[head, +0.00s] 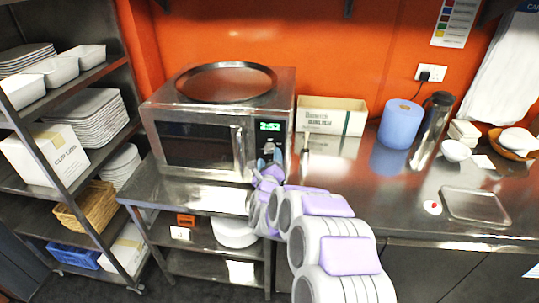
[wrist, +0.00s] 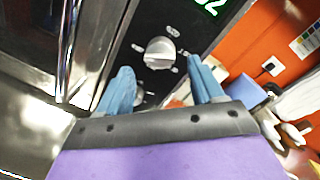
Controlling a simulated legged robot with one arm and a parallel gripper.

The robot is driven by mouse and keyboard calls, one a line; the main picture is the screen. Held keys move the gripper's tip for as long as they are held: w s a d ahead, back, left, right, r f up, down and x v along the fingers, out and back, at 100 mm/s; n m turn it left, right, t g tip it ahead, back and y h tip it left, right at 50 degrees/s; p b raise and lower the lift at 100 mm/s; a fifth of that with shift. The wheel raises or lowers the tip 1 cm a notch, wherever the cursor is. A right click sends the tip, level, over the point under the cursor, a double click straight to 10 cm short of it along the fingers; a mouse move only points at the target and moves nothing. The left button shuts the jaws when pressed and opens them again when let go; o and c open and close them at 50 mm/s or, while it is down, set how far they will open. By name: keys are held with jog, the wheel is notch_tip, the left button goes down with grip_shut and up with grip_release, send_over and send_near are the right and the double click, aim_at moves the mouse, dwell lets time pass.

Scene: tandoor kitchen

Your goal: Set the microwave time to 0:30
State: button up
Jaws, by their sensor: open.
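The microwave (head: 205,149) is a steel box with a dark door window and a vertical door handle (head: 238,152). It stands on a steel counter against the orange wall. Its green lit display (head: 270,126) is at the upper right of its front, too small to read surely; part of it shows in the wrist view (wrist: 208,5). A round silver knob (wrist: 160,53) sits below the display on the black panel. My gripper (head: 268,165) is in front of the panel. In the wrist view my gripper (wrist: 160,83) has its blue fingers apart, one on each side below the knob, with nothing between them.
A round black tray (head: 226,83) lies on top of the microwave. To its right stand a cardboard box (head: 332,116), a blue roll (head: 400,124) and a steel flask (head: 432,130). A shelf rack (head: 88,130) with dishes stands at the left.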

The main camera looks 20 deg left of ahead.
aim_at(270, 151)
jog(key=x, duration=0.2)
jog(key=shift+w+a+f, duration=0.1)
jog(key=shift+w, duration=0.3)
jog(key=shift+w+a, duration=0.2)
jog(key=shift+w, duration=0.3)
jog(key=c, duration=1)
